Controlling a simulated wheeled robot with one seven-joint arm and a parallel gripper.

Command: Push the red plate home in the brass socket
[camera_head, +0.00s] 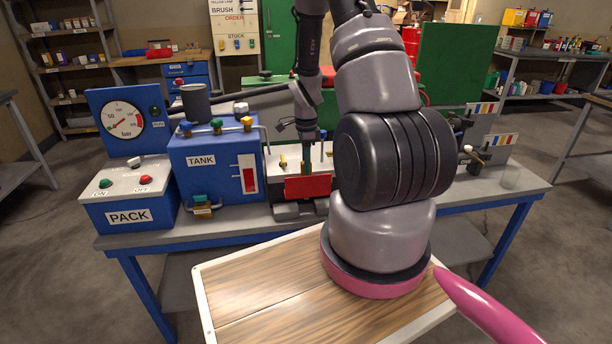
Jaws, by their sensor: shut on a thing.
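My gripper (308,150) points down over the white-topped unit in the middle of the bench. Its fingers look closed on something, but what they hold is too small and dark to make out. A flat red panel (308,188) stands upright at the front of this unit, just below my gripper; I cannot tell whether it is the red plate. A small brass-coloured fitting (283,162) stands on the unit to the left of my gripper. I cannot tell whether it is the brass socket. My arm hides the unit's right side.
The blue tank (208,160) stands close left of my gripper, with coloured fittings on top. The blue pack (130,210) and a pressure gauge (124,118) are further left. A green panel (457,62) rises behind right. A clear cup (511,176) stands near the bench's right end.

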